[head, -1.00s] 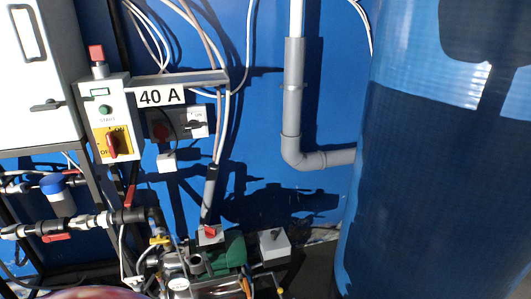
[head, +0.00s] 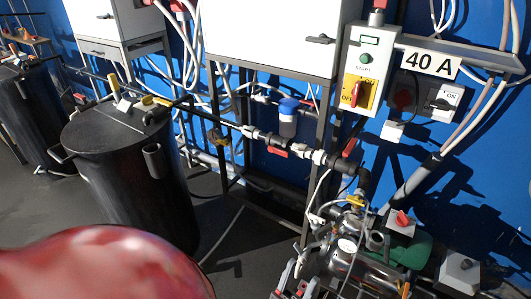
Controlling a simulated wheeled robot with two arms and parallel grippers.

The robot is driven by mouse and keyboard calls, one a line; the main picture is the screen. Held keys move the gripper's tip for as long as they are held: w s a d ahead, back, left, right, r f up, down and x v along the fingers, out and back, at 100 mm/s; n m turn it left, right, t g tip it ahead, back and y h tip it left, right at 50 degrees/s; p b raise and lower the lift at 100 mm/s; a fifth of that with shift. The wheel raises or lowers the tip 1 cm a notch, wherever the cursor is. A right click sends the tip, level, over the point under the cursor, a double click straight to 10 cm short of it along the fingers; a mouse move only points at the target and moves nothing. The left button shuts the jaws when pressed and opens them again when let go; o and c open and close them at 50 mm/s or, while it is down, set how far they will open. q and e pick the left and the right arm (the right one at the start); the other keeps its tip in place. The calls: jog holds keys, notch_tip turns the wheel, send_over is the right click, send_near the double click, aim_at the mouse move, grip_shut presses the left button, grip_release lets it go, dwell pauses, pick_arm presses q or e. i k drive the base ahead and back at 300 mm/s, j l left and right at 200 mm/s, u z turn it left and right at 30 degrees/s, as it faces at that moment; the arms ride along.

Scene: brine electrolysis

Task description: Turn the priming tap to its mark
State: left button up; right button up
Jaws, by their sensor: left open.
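A small yellow-handled tap (head: 354,201) sits on the pipework just above the pump (head: 365,268). Red-handled valves are on the pipe run, one lever (head: 349,147) upright and one (head: 277,151) lying along the pipe. I cannot tell for sure which of these is the priming tap, and no mark is readable. My left gripper (head: 293,284) seems to be the grey and red shape at the bottom edge, left of the pump; it is open, apart from the taps and partly cut off. My right gripper is not in view.
A black lidded tank (head: 125,190) stands at the left. A control box (head: 364,75) with a red and yellow switch is at the upper right, beside a 40 A sign (head: 431,64). A frame leg stands close left of the pump. Floor shows between tank and frame.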

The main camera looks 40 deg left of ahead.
aim_at(317, 220)
jog(key=u, duration=0.75)
